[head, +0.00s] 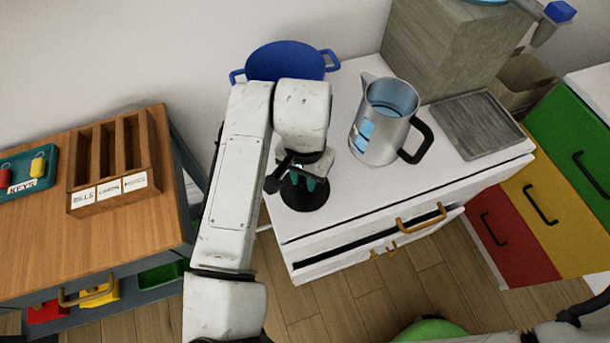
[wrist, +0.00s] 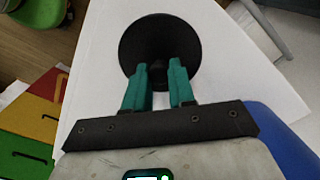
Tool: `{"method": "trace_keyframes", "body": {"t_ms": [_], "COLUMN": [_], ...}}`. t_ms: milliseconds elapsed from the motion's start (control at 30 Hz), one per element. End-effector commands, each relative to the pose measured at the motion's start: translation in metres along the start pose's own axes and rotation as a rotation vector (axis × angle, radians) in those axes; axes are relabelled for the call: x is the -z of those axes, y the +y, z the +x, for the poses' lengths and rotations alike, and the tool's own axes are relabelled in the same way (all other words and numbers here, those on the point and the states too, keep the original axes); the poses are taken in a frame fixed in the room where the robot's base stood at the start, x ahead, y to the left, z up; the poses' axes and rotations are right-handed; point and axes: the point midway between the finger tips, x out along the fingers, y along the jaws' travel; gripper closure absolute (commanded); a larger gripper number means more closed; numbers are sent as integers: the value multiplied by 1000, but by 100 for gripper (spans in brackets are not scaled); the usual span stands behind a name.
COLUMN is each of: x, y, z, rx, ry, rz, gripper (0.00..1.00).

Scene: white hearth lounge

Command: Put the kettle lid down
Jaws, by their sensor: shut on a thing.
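The kettle lid (head: 304,197) is a black disc with a small knob. My gripper (head: 308,183) is shut on the knob from above, its teal fingers on either side. In the wrist view the lid (wrist: 160,35) shows below the fingertips (wrist: 160,70), over the white cabinet top (wrist: 95,75). It is at the front left part of the top in the head view; whether it touches the surface I cannot tell. The silver kettle (head: 372,143) stands upright and open to the right of the lid, with its black handle to the right.
A blue pot (head: 285,62) stands behind my arm. A grey tray (head: 476,124) lies right of the kettle, near a wooden block (head: 440,45). The cabinet's front drawer (head: 375,235) is slightly open. A wooden desk (head: 150,215) stands at the left, beyond a gap.

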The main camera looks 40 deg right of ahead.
Motion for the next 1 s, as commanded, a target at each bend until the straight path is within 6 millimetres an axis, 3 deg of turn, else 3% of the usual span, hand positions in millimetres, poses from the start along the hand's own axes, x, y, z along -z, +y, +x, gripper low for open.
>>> {"method": "trace_keyframes", "body": {"t_ms": [400, 433, 667, 1000], "x": [0, 0, 0, 0], "y": [0, 0, 0, 0], "z": [10, 10, 9, 4], "rx": [0, 0, 0, 1], "ry": [1, 1, 0, 0], "rz": [0, 0, 0, 0], "gripper": [100, 75, 53, 50]}}
